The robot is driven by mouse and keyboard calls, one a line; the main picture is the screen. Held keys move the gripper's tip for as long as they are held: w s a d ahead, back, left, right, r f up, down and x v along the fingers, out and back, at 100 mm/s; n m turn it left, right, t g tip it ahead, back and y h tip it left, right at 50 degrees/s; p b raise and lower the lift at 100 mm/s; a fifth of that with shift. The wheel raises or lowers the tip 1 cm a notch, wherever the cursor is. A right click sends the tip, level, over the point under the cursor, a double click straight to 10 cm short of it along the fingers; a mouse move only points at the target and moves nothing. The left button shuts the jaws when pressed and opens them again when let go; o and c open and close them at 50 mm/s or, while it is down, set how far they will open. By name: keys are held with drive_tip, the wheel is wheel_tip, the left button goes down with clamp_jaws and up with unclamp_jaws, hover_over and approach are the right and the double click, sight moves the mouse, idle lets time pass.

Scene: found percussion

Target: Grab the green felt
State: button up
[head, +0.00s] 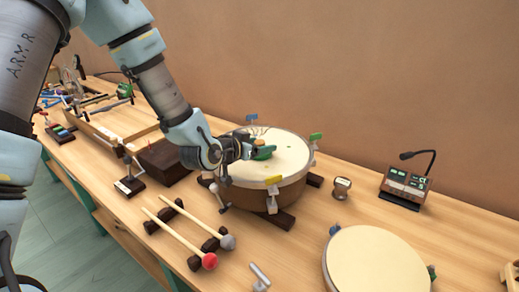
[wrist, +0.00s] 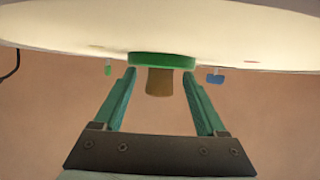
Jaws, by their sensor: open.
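The green felt (head: 264,155) is a round disc lying on the pale skin of the drum (head: 290,150). In the wrist view the felt (wrist: 162,60) shows edge-on against the drum skin (wrist: 60,25), with a stubby brown knob (wrist: 159,84) standing out from it. My gripper (head: 252,150) is low over the drum, beside the felt. In the wrist view my gripper (wrist: 158,76) is open, its two green fingers on either side of the knob with a gap to each. My gripper hides part of the felt in the head view.
Colored clamps, including a yellow one (head: 273,180), ring the drum rim. Two mallets (head: 183,235) rest on dark blocks in front. A second drum (head: 375,265) is at lower right. A small metal piece (head: 341,187) and a console with microphone (head: 405,185) stand to the right.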

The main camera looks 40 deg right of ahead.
drive_tip(key=shift+c, duration=0.4)
clamp_jaws()
drive_tip(key=shift+r, duration=0.15)
